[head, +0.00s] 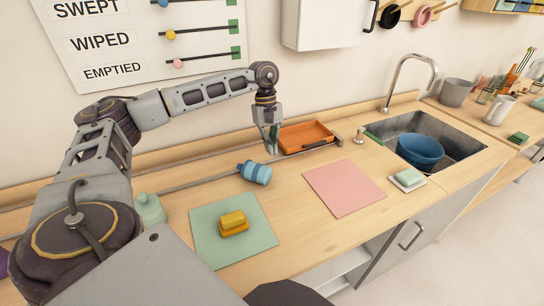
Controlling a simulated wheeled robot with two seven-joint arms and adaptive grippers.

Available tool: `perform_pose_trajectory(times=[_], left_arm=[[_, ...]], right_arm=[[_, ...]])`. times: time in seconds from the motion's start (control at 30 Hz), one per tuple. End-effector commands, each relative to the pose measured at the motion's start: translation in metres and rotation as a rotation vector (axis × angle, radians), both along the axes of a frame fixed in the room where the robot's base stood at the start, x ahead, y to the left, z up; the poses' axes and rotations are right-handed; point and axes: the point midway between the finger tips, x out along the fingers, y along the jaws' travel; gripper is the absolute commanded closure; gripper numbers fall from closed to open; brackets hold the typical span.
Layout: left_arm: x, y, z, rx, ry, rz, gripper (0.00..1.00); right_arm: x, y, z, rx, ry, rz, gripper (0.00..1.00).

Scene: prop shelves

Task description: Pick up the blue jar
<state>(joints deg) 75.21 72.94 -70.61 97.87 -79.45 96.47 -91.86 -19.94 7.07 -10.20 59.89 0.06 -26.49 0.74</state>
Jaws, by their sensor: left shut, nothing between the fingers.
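The blue jar (256,172) lies tipped on its side on the wooden counter, between the green mat and the orange tray. It has darker blue bands. My left gripper (272,145) points down just behind and to the right of the jar, near the left end of the orange tray. Its fingers are shut and empty, and they look apart from the jar. My right gripper is out of view.
A green mat (205,245) carries a yellow block (233,220). A pale green jar (149,208) stands left of it. The orange tray (306,136) is by the wall. A pink mat (343,187) is bare. A blue bowl (420,150) sits in the sink.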

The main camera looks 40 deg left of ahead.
Motion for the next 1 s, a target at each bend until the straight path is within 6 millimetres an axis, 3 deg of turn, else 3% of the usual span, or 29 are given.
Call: perform_pose_trajectory(times=[0.2,0.4,0.83,1.0], left_arm=[[0.004,0.007,0.031,0.000,-0.003,0.001,1.00],[0.006,0.011,0.050,-0.001,-0.001,-0.001,1.00],[0.007,0.012,0.056,0.000,-0.001,0.000,1.00],[0.007,0.012,0.056,-0.001,0.000,0.001,0.79]], right_arm=[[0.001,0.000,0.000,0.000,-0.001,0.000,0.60],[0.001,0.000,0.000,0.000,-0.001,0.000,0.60],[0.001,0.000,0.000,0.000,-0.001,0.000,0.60],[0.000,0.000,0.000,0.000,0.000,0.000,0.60]])
